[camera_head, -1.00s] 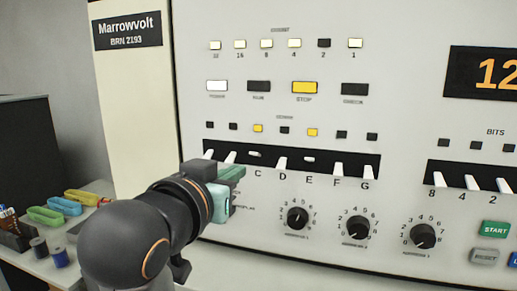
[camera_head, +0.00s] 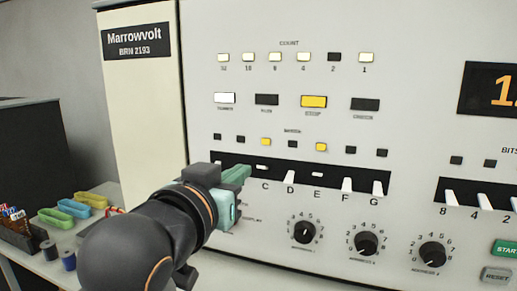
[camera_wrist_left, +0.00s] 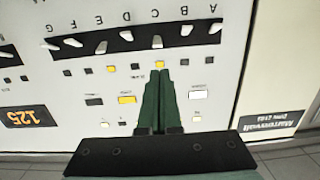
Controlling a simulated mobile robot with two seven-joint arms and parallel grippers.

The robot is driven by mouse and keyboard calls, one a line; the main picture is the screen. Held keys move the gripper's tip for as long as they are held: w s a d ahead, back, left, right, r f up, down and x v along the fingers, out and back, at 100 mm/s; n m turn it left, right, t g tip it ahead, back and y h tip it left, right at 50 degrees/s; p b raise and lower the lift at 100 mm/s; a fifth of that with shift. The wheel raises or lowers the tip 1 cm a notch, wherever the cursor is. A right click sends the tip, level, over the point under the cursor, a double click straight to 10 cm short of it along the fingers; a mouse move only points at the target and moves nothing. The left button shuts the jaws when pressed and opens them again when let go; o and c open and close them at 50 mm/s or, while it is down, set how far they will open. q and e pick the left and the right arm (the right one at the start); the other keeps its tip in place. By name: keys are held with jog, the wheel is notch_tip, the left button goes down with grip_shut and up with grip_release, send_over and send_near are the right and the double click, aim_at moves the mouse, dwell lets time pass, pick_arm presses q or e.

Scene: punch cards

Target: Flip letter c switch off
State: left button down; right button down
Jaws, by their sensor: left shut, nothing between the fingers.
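The letter C switch (camera_head: 263,168) is a small white lever in the black slot strip, above its letter C. It looks short and raised like the E switch (camera_head: 318,174), while D, F and G hang down. The lamp above C (camera_head: 265,141) glows yellow. My left gripper (camera_head: 248,171) is shut and empty, its green fingertips just left of the C switch in the head view. In the left wrist view, which is upside down, the fingertips (camera_wrist_left: 160,72) point at the C switch (camera_wrist_left: 157,42). I cannot tell whether they touch. My right gripper is not in view.
Neighbouring levers such as D (camera_head: 289,177) stand close by in the same strip. Rotary knobs (camera_head: 304,231) sit below it. A lit STOP button (camera_head: 313,101) is above. Coloured trays (camera_head: 73,208) and spools stand on the shelf at left.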

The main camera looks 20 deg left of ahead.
aim_at(263, 167)
pick_arm(q)
jog(key=w+p, duration=0.4)
jog(key=w, duration=0.1)
jog(key=w+p, duration=0.2)
jog(key=shift+w+d+f, duration=0.2)
jog(key=shift+d+f, duration=0.05)
jog(key=shift+f, duration=0.1)
jog(key=shift+w, duration=0.7)
jog(key=shift+f, duration=0.15)
